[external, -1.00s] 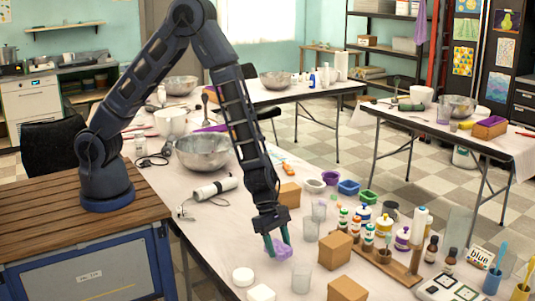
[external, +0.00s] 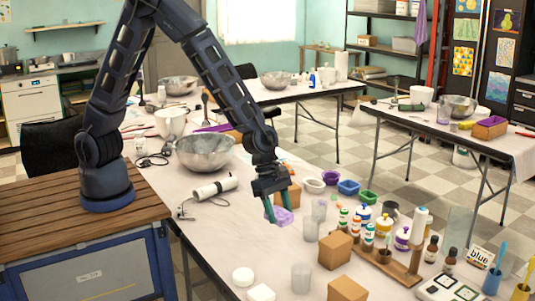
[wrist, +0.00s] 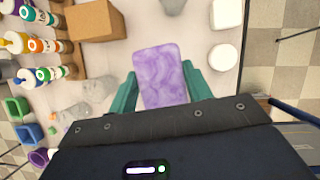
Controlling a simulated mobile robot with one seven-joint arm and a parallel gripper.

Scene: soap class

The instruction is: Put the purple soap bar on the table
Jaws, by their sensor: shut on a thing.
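The purple soap bar (external: 280,215) has a marbled lilac surface. It is between the two teal fingers of my gripper (external: 274,212), which are shut on it. In the wrist view the soap (wrist: 162,76) shows large between the teal fingers (wrist: 160,88), one on each side. The soap appears raised above the white-covered table (external: 215,262), though its exact height is hard to tell.
Cardboard boxes (external: 335,250) and clear cups (external: 301,278) stand near the gripper. White round and square pieces (external: 243,277) lie at the front. Several bottles (external: 368,237) stand in a wooden rack to the right. A metal bowl (external: 205,152) is behind. The cloth left of the gripper is mostly bare.

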